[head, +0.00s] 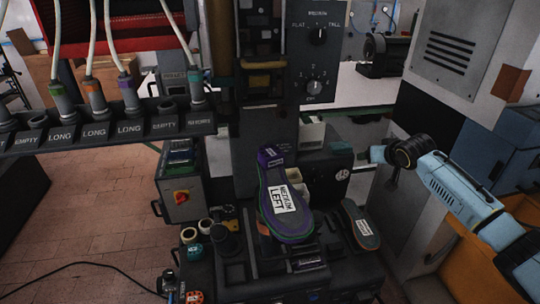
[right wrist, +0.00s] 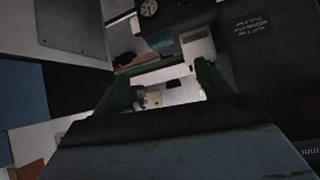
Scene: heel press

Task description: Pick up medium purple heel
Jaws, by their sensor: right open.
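A dark shoe sole with purple and green edges (head: 272,222) lies on the press in the middle of the head view. Its white label (head: 284,198) reads LEFT under a word that looks like MEDIUM. A purple piece with a small label (head: 270,157) is at its far end; I cannot tell whether it is a separate heel. My right gripper (head: 378,154) is to the right of the sole and apart from it. In the right wrist view its two dark green fingers (right wrist: 163,82) stand apart with nothing held between them. My left gripper is not in view.
A smaller sole with a label (head: 360,225) lies to the right. A rack (head: 110,132) marked LONG, EMPTY and SHORT holds several cabled tools at left. The press column (head: 262,130) stands behind the sole. A grey box with a red switch (head: 181,197) stands left.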

